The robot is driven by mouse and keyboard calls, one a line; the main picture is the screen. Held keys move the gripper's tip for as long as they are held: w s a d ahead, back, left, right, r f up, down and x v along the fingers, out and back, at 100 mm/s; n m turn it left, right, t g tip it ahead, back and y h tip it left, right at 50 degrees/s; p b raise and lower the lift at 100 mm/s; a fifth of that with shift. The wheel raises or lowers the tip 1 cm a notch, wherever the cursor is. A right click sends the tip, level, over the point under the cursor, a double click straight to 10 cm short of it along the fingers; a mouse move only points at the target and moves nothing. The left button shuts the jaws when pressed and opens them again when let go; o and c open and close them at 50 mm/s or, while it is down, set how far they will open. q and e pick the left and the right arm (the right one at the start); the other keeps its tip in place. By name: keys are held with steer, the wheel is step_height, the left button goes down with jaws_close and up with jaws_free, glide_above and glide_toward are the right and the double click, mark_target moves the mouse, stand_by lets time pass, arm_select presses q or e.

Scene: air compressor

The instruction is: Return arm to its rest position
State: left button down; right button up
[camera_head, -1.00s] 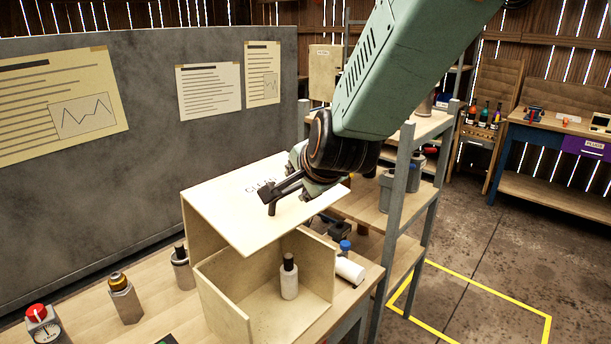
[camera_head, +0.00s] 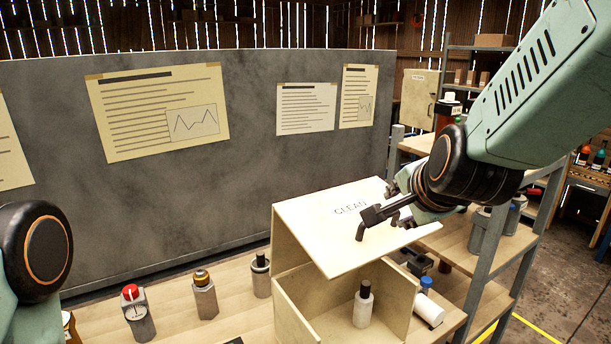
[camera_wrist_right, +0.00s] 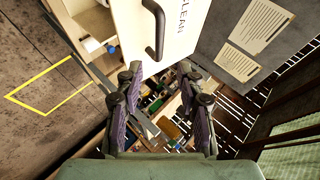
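My right arm comes in from the right of the head view, with its gripper (camera_head: 402,207) over the right part of a pale lid (camera_head: 325,228) marked CLEAN. The lid is raised on a wooden box (camera_head: 297,312). A dark handle (camera_head: 372,215) stands on the lid. In the right wrist view the two fingers of my right gripper (camera_wrist_right: 160,78) are spread with nothing between them, and the handle (camera_wrist_right: 156,30) lies beyond their tips. A dark joint of my left arm shows at the lower left of the head view; its gripper is out of view.
A white bottle with a black cap (camera_head: 363,305) stands inside the box. A red-topped gauge (camera_head: 137,314), a brass-topped part (camera_head: 204,296) and a black-topped part (camera_head: 261,276) stand on the bench left of it. A shelf unit (camera_head: 487,262) stands at right.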

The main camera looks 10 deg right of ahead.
steer(key=s+f+n+g+b, duration=0.1)
steer(key=s+f+n+b, duration=0.25)
steer(key=f, duration=0.75)
steer(key=s+f+n+g+b, duration=0.1)
steer(key=s+f+n+b, duration=0.3)
steer(key=f, duration=0.6)
steer(key=f+n+g+b, duration=0.1)
steer(key=f+n+b, duration=0.2)
steer(key=f+n, duration=0.55)
steer(key=s+f+g+b, duration=0.3)
steer(key=s+f+b, duration=0.3)
steer(key=s+f, duration=0.7)
steer(key=s+a+f+m+g+y+b, duration=0.1)
steer(key=s+f+g+b, duration=0.3)
steer(key=s+f, duration=1)
step_height(320, 180, down, 6)
steer(key=shift+f+b, duration=0.2)
steer(key=shift+b, duration=0.7)
steer(key=shift+w, duration=0.1)
